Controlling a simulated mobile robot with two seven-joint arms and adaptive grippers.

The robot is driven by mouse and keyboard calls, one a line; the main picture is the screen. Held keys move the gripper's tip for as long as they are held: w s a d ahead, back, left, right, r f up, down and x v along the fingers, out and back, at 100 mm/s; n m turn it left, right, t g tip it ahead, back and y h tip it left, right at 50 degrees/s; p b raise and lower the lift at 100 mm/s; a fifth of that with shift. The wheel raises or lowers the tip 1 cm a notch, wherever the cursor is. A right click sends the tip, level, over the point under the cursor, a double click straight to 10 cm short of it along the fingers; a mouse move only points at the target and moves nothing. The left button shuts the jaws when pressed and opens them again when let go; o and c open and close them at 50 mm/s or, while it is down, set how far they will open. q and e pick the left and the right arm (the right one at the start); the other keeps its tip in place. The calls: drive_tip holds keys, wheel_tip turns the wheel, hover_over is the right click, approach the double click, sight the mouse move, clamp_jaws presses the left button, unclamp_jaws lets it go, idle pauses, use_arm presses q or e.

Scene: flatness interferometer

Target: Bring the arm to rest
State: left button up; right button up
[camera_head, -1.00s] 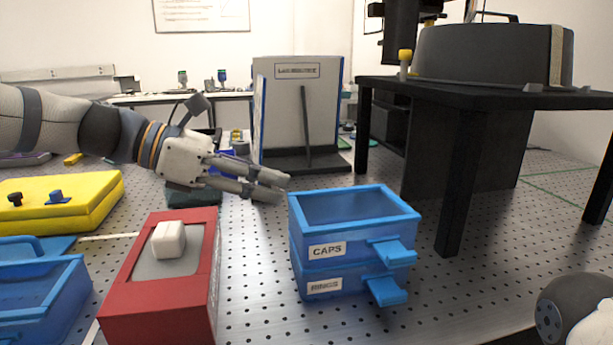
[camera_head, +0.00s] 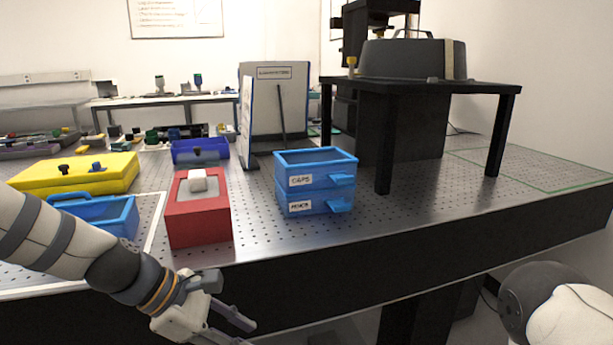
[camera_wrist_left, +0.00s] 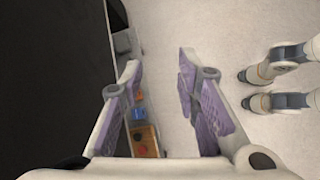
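My left gripper (camera_head: 232,326) is in front of the table's near edge, low in the head view. In the left wrist view its two fingers (camera_wrist_left: 160,85) stand apart with nothing between them, over the pale floor (camera_wrist_left: 225,30). My left arm comes in from the left, bent downward. At the lower right of the head view a dark and white rounded part of my own body shows. My right gripper does not show in the head view.
The perforated table (camera_head: 420,207) carries a blue CAPS and RINGS drawer stack (camera_head: 314,194), a red box (camera_head: 198,229) with a white block (camera_head: 198,184), a yellow case (camera_head: 110,180) and a blue bin (camera_head: 118,215). A black stand (camera_head: 384,150) holds a dark instrument.

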use_arm(q)
drive_tip(key=s+a+f+m+g+y, duration=0.1)
drive_tip(key=s+a+f+m+y, duration=0.2)
drive_tip(key=s+f, duration=0.6)
drive_tip(key=s+a+f+m+g+y, duration=0.2)
drive_tip(key=s+f+m, duration=0.2)
drive_tip(key=s+f, duration=0.55)
drive_tip(key=s+a+f+m+y, duration=0.1)
drive_tip(key=s+a+m, duration=0.1)
drive_tip(key=s, duration=0.4)
drive_tip(key=s+a+f+m+g+y, duration=0.1)
drive_tip(key=s+a+m, duration=0.1)
drive_tip(key=s+m, duration=0.3)
drive_tip(key=s+a+f+m, duration=0.1)
drive_tip(key=s+m, duration=0.3)
drive_tip(key=s, duration=0.4)
drive_tip(key=shift+s+a+y, duration=0.35)
drive_tip(key=shift+a+y, duration=0.05)
drive_tip(key=shift+a, duration=0.4)
